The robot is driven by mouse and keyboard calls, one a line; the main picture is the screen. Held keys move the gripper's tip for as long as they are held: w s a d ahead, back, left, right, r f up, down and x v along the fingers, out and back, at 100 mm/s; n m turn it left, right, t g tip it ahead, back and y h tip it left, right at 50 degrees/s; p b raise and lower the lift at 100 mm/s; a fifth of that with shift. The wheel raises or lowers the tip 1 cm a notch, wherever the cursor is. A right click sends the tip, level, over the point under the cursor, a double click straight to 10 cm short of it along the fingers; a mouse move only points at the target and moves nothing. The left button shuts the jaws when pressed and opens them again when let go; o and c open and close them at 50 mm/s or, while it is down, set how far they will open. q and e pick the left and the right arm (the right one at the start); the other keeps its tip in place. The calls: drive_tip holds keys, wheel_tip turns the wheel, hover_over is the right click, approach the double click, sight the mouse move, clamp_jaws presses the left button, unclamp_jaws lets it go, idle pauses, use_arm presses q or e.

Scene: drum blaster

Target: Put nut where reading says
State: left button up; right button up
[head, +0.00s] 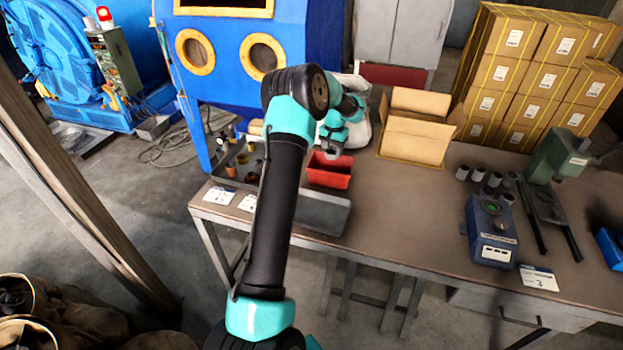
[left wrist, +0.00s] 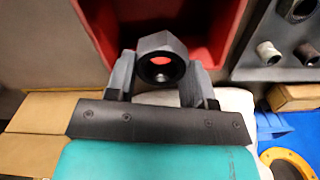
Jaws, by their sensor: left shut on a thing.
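My left gripper (head: 331,154) reaches over the bench, by the red bin (head: 330,180). In the left wrist view, the gripper (left wrist: 160,75) is shut on a grey hex nut (left wrist: 160,45). The red bin (left wrist: 205,18) lies beyond the nut, and red shows through the nut's hole. A blue instrument box (head: 492,235) with a dial and a pale label is on the bench at right; its reading is too small to make out. My right gripper is not in view.
An open cardboard box (head: 410,145), grey cylinders (head: 495,180) and a green-headed press (head: 555,155) are farther right. Number cards (head: 540,278) lie near the front edge. The middle bench is clear.

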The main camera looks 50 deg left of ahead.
use_arm(q)
drive_tip(key=shift+s+a, duration=0.1)
drive_tip(key=shift+a, duration=0.05)
approach(331, 169)
drive_tip(key=shift+s+d+f, duration=1.3)
drive_tip(key=shift+s+d, duration=0.2)
drive_tip(key=shift+d, duration=0.1)
drive_tip(key=shift+f, duration=1.9)
drive_tip(key=shift+f, duration=0.3)
drive_tip(key=o, duration=1.1)
drive_tip(key=shift+o, duration=0.2)
